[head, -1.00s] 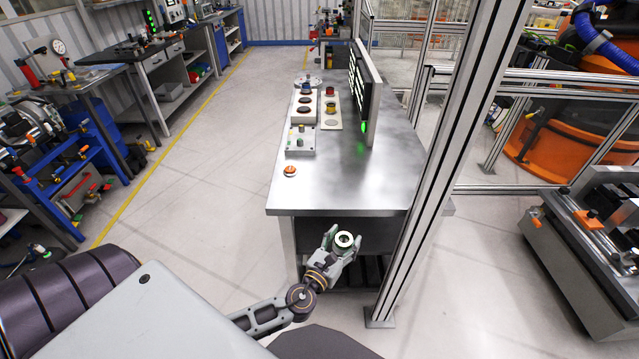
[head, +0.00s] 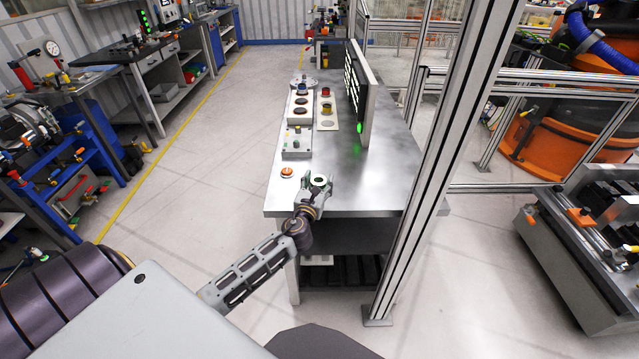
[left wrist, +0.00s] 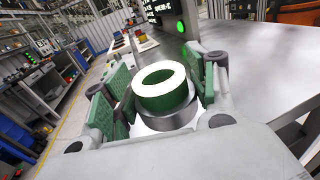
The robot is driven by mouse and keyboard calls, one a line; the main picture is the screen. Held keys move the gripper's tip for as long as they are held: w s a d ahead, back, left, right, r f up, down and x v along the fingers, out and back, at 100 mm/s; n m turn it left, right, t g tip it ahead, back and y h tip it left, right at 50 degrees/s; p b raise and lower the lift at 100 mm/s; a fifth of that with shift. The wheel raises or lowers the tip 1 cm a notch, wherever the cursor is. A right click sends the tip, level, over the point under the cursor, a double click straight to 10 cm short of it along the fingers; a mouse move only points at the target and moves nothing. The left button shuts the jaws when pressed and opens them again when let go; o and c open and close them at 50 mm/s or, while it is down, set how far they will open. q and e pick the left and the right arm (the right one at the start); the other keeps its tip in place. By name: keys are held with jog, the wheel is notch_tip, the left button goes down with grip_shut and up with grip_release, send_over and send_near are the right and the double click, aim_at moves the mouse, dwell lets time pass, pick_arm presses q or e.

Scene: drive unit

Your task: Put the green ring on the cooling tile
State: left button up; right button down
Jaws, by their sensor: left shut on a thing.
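The green ring (left wrist: 164,88) has a bright pale top face and a green side. It sits between the two green-padded fingers of my left gripper (left wrist: 160,95), which is shut on it. In the head view the ring (head: 320,181) is small and looks pale, over the near edge of the metal table (head: 360,200). I cannot say for certain which item is the cooling tile. A pale plate (head: 328,124) with a red and a yellow piece lies farther back on the table. My right gripper is not in view.
A white block with dark round spots (head: 291,116) and a grey button box (head: 297,153) stand along the table's left side. An orange-topped disc (head: 287,172) lies near my left gripper. A display panel (head: 365,110) and a metal post (head: 440,150) are to the right.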

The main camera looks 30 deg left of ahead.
pick_arm(q)
jog(key=w+a+r+n+y, duration=0.1)
jog(key=w+a+r, duration=0.1)
jog(key=a+r, duration=0.1)
jog(key=shift+w+a+g, duration=0.3)
jog(key=shift+w+a, duration=0.1)
jog(key=shift+a, duration=0.5)
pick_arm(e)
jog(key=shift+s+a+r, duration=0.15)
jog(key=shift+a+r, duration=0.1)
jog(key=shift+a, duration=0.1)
pick_arm(q)
jog(key=shift+r, duration=0.1)
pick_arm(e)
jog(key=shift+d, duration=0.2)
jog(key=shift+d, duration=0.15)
